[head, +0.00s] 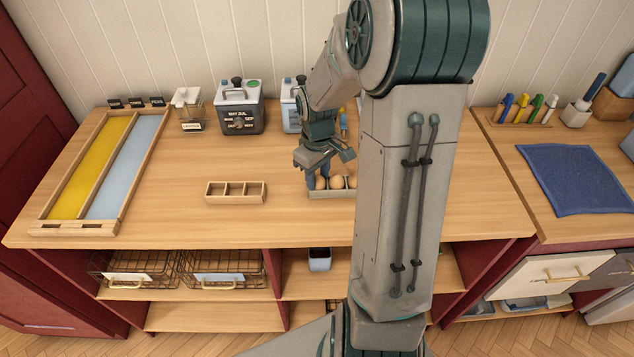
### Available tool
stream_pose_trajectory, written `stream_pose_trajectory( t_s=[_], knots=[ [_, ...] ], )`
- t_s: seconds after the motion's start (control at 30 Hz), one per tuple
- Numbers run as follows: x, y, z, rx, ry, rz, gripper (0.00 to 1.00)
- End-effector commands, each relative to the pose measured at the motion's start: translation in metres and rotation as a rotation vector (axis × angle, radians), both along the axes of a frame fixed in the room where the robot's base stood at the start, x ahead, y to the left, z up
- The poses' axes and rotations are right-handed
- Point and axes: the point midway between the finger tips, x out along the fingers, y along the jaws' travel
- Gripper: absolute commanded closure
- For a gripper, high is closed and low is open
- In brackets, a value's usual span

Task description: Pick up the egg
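Several brown eggs sit in a row in a small wooden holder (333,194) on the counter, and the right end of the row is hidden behind my arm. The leftmost egg (321,183) is directly below my gripper, and another egg (337,181) sits beside it. My gripper (318,176) points down at the left end of the holder, with its fingers close to the leftmost egg. At this size I cannot tell whether the fingers touch the egg or how far apart they are.
An empty wooden holder with compartments (236,193) stands to the left. A framed tray with yellow and pale blue strips (104,168) lies at far left.

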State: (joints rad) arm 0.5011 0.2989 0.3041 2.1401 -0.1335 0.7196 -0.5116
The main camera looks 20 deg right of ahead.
Motion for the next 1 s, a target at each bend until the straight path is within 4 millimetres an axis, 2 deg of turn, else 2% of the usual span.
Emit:
stream_pose_trajectory(
  t_s=[0.47,0.63,0.77,1.0],
  knots=[
    [0.000,0.000,0.004,-0.001,0.000,0.000,0.74],
    [0.001,0.000,0.021,-0.002,-0.004,-0.002,0.74],
    [0.001,-0.002,0.044,-0.003,-0.006,-0.003,0.74],
    [0.007,-0.055,0.072,-0.002,-0.003,-0.005,0.74]
  ],
)
